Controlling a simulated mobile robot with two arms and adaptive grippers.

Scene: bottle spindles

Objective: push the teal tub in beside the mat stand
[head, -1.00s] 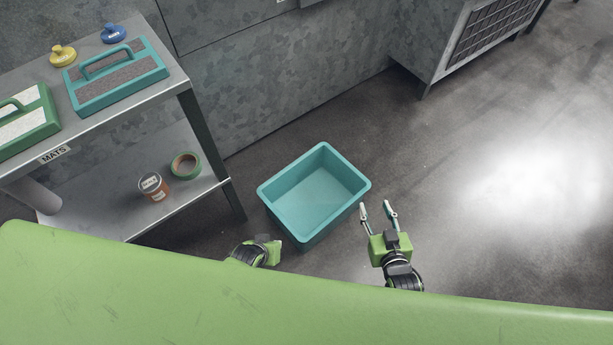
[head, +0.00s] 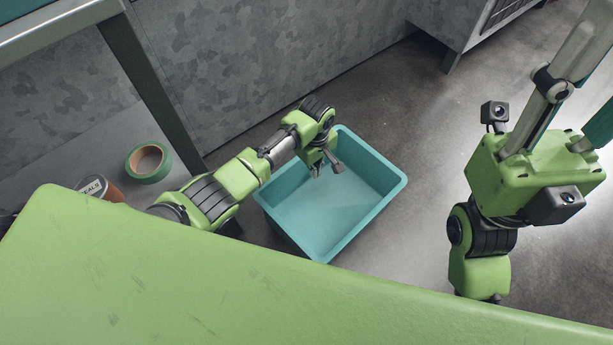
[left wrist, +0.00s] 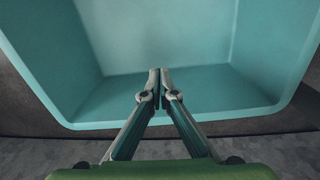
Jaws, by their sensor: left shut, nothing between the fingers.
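The teal tub (head: 345,215) is on the floor to the right of the mat stand (head: 150,85), a metal shelf unit with a dark leg. My left arm crosses the gap and hides part of the tub's left rim. My left gripper (head: 329,168) is shut and empty over the tub's far left part. In the left wrist view its fingertips (left wrist: 160,78) overlap the tub's inside (left wrist: 145,35); I cannot tell whether they touch it. My right gripper (head: 586,88) is open, to the right of the tub, its fingertips partly out of frame.
A green tape roll (head: 148,162) and a brown tub labelled SEALS (head: 98,187) are on the stand's lower shelf. A grey wall (head: 250,60) runs behind. A grey cabinet (head: 450,28) stands at the back right. Floor between tub and cabinet is clear.

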